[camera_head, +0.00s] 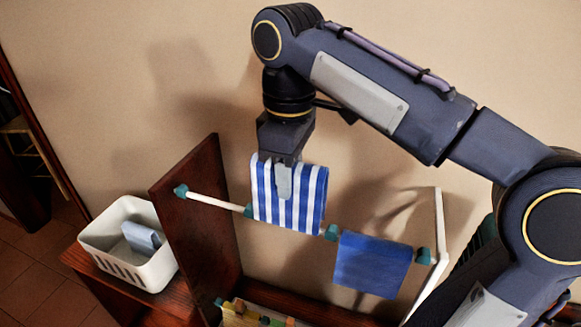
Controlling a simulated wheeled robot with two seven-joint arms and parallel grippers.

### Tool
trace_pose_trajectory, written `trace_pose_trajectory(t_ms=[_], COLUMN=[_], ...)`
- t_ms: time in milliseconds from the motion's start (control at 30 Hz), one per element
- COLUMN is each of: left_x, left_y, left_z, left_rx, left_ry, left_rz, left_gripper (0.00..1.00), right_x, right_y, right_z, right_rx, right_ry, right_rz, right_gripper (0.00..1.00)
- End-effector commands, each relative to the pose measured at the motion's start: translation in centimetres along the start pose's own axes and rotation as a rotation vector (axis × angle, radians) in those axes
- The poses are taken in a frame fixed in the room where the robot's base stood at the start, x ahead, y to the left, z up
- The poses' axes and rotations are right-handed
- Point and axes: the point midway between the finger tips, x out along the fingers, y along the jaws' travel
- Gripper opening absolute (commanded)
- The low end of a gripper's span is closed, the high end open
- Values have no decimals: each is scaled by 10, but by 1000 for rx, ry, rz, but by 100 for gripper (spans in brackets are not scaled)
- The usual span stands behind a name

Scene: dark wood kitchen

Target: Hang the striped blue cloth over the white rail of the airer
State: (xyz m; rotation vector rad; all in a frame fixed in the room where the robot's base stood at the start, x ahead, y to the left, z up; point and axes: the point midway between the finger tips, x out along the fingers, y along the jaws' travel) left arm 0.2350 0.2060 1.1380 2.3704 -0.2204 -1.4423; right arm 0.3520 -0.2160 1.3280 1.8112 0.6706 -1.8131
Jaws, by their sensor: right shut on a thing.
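The blue-and-white striped cloth (312,200) hangs upright from my right gripper (284,180), which is shut on its upper part. The white rail (212,201) of the airer runs from the dark wooden panel toward the white upright at right. The cloth hides the rail between two teal pieces; its top edge appears above the rail line. I cannot tell whether the cloth lies over the rail or only in front of it. My left gripper is not in view.
A plain blue cloth (371,264) hangs on the rail at right. A white basket (98,245) holding a pale blue item (140,237) stands left of the dark panel (205,235). Colourful small items (240,316) lie at the bottom. The wall is close behind.

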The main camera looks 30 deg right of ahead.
Motion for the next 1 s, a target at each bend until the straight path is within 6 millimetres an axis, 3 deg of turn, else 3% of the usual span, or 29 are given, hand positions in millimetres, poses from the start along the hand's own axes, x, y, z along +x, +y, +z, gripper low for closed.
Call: trace_pose_trajectory(t_ms=[1000], left_x=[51], left_y=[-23], left_z=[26], left_rx=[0], left_ry=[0], left_rz=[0], left_gripper=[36], right_x=[85], right_y=[0], right_z=[0], right_rx=[0], right_ry=[0], right_rz=[0], right_gripper=[10])
